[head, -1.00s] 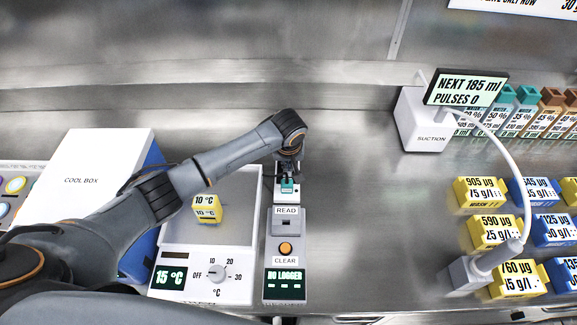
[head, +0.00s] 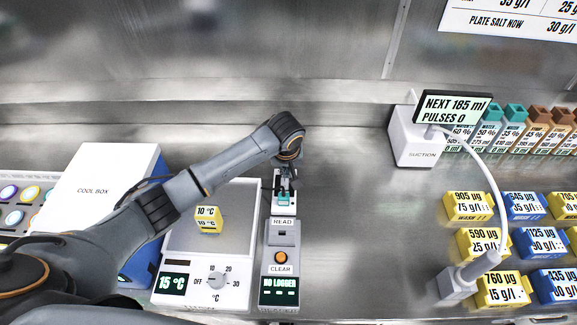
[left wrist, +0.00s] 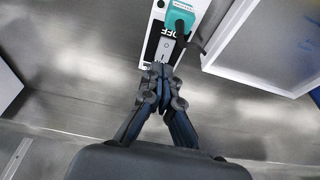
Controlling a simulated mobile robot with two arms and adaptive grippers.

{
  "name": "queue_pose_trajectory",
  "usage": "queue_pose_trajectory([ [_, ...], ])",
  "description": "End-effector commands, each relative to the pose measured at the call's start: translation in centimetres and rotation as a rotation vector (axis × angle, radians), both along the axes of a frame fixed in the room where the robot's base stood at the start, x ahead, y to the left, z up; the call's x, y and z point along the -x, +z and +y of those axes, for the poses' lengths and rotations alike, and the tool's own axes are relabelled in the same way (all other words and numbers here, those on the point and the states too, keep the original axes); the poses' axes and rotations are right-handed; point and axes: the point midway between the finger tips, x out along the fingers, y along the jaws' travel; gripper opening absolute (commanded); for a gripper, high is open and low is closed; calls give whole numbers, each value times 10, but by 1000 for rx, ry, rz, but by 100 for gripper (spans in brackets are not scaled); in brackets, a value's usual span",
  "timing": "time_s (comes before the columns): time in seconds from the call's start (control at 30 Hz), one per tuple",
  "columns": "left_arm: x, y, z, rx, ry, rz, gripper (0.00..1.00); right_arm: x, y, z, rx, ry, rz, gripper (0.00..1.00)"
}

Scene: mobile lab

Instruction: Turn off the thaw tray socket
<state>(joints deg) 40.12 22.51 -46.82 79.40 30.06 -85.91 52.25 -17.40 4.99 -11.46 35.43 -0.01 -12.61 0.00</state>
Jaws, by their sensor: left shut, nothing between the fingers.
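The socket (left wrist: 150,50) is a white strip with a teal plug (left wrist: 179,17) in it, a grey rocker switch (left wrist: 165,48) and a dark label reading OFF. In the head view the teal plug (head: 284,199) shows at the back end of the logger unit. The plug's dark cable runs toward the thaw tray (head: 243,215), a white unit with a 15 °C display and a dial. My left gripper (left wrist: 163,72) is shut and empty, its fingertips at the near end of the switch; I cannot tell whether they touch it. My right gripper is not in view.
The grey logger unit (head: 282,236) with READ and CLEAR buttons stands in front of the socket. The cool box (head: 95,190) is at left. The suction unit (head: 415,140) and several labelled blocks stand right; the bench between is clear.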

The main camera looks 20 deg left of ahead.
Motion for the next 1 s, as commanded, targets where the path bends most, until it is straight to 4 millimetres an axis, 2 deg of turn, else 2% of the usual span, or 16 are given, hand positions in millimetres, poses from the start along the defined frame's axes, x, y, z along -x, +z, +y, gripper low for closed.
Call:
queue_pose_trajectory([
  [0.2,23,33,-6,-1,1,-3,0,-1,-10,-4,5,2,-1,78],
  [0.4,35,53,-10,-1,2,-1,0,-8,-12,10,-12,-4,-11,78],
  [0.53,38,57,-10,-1,3,-1,0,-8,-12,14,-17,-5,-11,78],
  [1.0,38,57,-10,-2,2,-1,0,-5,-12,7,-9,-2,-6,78],
])
